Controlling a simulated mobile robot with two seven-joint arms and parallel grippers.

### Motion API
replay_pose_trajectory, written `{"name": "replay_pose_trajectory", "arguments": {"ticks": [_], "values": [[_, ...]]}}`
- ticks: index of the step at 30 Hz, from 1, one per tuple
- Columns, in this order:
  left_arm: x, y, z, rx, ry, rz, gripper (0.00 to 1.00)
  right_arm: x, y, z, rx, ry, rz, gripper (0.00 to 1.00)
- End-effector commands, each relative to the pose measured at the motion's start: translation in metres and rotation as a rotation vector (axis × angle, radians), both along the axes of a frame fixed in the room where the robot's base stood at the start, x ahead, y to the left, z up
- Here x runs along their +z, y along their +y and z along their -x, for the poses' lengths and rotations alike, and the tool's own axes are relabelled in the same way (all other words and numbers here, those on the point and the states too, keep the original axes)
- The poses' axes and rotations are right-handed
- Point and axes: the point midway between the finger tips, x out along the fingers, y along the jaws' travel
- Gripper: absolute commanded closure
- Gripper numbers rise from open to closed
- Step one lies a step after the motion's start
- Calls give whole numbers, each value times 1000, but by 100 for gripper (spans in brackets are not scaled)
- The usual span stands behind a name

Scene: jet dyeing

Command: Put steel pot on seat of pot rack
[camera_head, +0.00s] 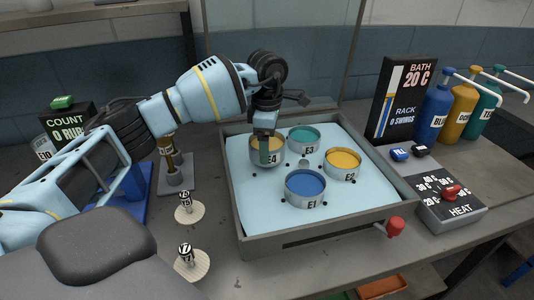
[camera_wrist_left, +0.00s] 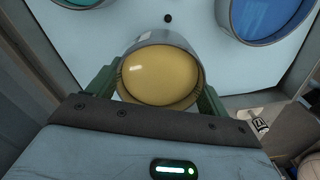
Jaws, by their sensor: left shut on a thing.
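The steel pot marked E4 (camera_head: 267,159), with pale yellow contents, is at the back left of the light blue pot rack (camera_head: 250,197). My left gripper (camera_head: 267,143) reaches down to it from above. In the left wrist view, the gripper (camera_wrist_left: 157,88) has a green finger on each side of the pot (camera_wrist_left: 162,72) and is shut on it. The pot looks roughly upright. Its underside is hidden, so I cannot tell whether it touches the rack. My right gripper is not in view.
Pots E3 (camera_head: 304,138), teal, E2 (camera_head: 343,165), yellow, and E1 (camera_head: 305,189), blue, stand close by on the rack. A grey bath wall (camera_head: 320,232) surrounds it. A heat box (camera_head: 447,205) and pump bottles (camera_head: 436,112) stand right.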

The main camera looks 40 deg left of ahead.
Motion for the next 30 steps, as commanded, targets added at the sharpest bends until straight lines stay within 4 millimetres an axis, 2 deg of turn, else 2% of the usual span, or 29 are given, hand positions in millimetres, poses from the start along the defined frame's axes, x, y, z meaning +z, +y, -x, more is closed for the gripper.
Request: {"name": "replay_pose_trajectory", "arguments": {"ticks": [10, 22, 23, 27, 30], "values": [[-34, 0, 0, 0, 0, 1, 60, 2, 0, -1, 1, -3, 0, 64], [-39, 0, 0, 0, -1, 0, 60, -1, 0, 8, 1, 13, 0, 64], [-40, 0, 0, 0, 0, -1, 20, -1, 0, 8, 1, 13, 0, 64], [-40, 0, 0, 0, 0, -1, 2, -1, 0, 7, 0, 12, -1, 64], [-40, 0, 0, 0, 0, -1, 0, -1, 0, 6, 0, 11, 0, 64]]}}
